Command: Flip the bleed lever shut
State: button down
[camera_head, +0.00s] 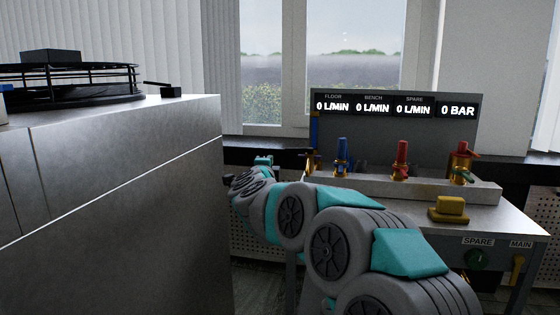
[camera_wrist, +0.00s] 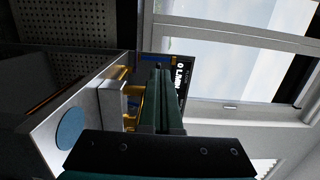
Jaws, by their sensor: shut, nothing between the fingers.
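No label reading bleed is legible, so I cannot tell which lever is the bleed lever. In the head view, a blue-handled valve (camera_head: 342,156), a red-handled valve (camera_head: 401,158) and a brass valve with red and green handles (camera_head: 463,163) stand along the back ledge of the bench. Another brass fitting (camera_head: 311,160) is at the ledge's left end, partly hidden. My gripper (camera_wrist: 162,72) is shut and empty in the wrist view. Brass fittings (camera_wrist: 134,100) show just left of its fingers, partly hidden by them; contact cannot be told. In the head view, my arm hides most of the gripper.
The display panel (camera_head: 395,135) reads 0 L/MIN three times and 0 BAR. A yellow block (camera_head: 449,209) sits on the bench top. A tall metal cabinet (camera_head: 110,200) stands left of my arm.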

jog(key=shift+s+a, duration=0.8)
